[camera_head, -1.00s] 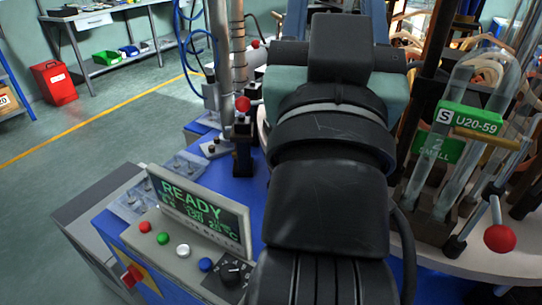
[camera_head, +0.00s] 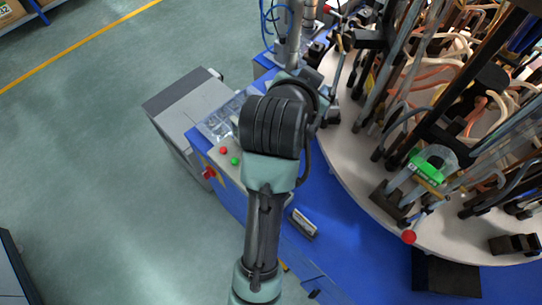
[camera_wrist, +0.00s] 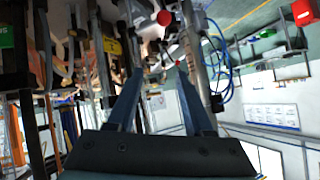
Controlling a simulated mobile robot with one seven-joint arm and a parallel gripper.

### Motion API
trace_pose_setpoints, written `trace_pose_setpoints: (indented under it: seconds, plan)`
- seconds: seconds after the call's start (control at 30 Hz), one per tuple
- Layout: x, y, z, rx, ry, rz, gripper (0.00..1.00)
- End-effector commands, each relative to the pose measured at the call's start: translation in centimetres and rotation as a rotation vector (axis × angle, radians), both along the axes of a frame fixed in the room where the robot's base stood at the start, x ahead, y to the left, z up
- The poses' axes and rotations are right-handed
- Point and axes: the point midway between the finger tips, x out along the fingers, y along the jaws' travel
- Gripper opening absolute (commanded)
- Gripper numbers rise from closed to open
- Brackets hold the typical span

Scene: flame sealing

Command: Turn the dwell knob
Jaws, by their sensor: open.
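The blue machine's control console shows in the head view with a red button (camera_head: 223,150) and a green button (camera_head: 235,161). My arm crosses over the rest of the panel, so the dwell knob is hidden there, and it is not visible in the wrist view. My gripper (camera_wrist: 160,72) shows in the wrist view with its two fingers spread apart and nothing between them. In the head view my own arm hides the fingers. The wrist view looks out past the fingers at the carousel and the room, not at the console.
A round carousel (camera_head: 345,175) crowded with glass tubes and hoses stands at the right. A red ball-ended lever (camera_head: 409,237) juts from its edge. A red emergency button (camera_head: 209,172) sits on the console's side. The green floor (camera_head: 90,170) at the left is clear.

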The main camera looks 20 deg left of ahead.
Motion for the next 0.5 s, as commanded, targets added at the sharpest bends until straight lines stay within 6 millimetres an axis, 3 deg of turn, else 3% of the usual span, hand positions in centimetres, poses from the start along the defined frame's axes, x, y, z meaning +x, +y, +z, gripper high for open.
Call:
trace_pose_setpoints:
  seconds: [0.03, 0.1, 0.2, 0.33, 0.5]
  plan:
    - [-2.7, 2.5, -3.6, 0.007, 0.168, -0.018, 0.52]
    - [-6.3, 4.1, -8.9, 0.006, 0.338, -0.087, 0.52]
    - [-10.8, 4.9, -14.0, -0.026, 0.495, -0.192, 0.52]
    - [-14.5, 4.9, -17.2, -0.069, 0.587, -0.288, 0.52]
    - [-15.4, 4.6, -18.8, -0.083, 0.614, -0.327, 0.52]
